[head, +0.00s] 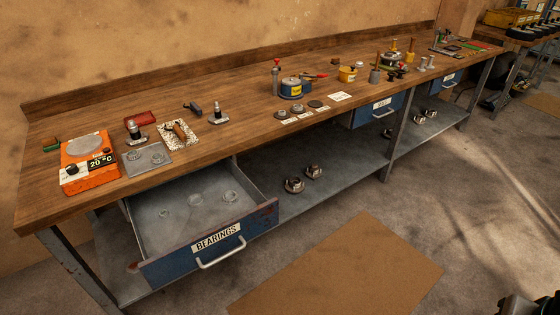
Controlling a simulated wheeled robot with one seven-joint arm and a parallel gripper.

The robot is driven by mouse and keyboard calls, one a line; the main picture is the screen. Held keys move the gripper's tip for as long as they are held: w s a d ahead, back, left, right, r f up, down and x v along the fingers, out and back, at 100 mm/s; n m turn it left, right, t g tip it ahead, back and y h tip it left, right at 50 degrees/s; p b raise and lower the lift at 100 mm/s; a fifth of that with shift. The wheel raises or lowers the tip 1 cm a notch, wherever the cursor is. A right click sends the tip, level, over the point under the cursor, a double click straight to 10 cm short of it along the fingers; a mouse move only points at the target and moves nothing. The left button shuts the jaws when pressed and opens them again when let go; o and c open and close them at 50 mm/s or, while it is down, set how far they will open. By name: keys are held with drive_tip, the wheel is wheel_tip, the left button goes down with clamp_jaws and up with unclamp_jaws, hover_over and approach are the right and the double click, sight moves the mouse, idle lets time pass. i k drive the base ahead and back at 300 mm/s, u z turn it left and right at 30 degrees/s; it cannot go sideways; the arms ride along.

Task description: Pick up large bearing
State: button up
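The blue drawer labelled BEARINGS (232,262) is pulled open below the left part of the workbench. A faint, flatter round shape lies near the left ring. The view is too coarse to be sure which is the large bearing.
An orange heater marked 20 °C (90,178) stands at the left end of the wooden workbench (245,130). Tools and tins line the bench. Hub-like parts (294,185) sit on the lower shelf. The floor by a brown mat (340,270) is clear.

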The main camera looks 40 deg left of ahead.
sight(226, 201)
drive_tip(key=u, duration=0.4)
drive_tip(key=i, duration=1.5)
drive_tip(key=u, duration=1.55)
drive_tip(key=i, duration=0.8)
drive_tip(key=u, duration=0.85)
drive_tip(key=i, duration=0.25)
drive_tip(key=u, duration=0.3)
